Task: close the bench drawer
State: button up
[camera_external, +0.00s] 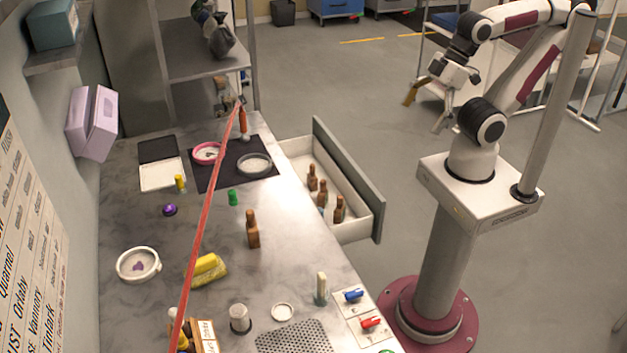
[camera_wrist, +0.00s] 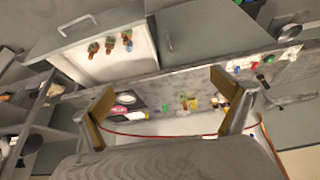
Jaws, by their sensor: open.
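The bench drawer (camera_external: 350,225) is pulled out from the right side of the bench, with a grey front panel (camera_external: 348,178) and a pale inside. Several brown bottles (camera_external: 324,192) stand in it. The open drawer also shows in the wrist view (camera_wrist: 88,68), at the upper left, with a handle (camera_wrist: 78,25) on its front. My gripper (camera_external: 425,108) is raised in the air to the right of the drawer, apart from it. Its fingers (camera_wrist: 168,108) are spread wide with nothing between them.
The bench top (camera_external: 300,265) holds dishes, a brown bottle (camera_external: 252,230), a yellow sponge-like item (camera_external: 207,269) and small caps. A red line (camera_external: 212,220) stretches over the bench. Shelving (camera_external: 205,75) stands at the back. Floor between drawer and my base is clear.

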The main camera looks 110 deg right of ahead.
jog(key=shift+a+r+n, duration=0.1)
jog(key=shift+a+n, duration=0.2)
jog(key=shift+a, duration=0.3)
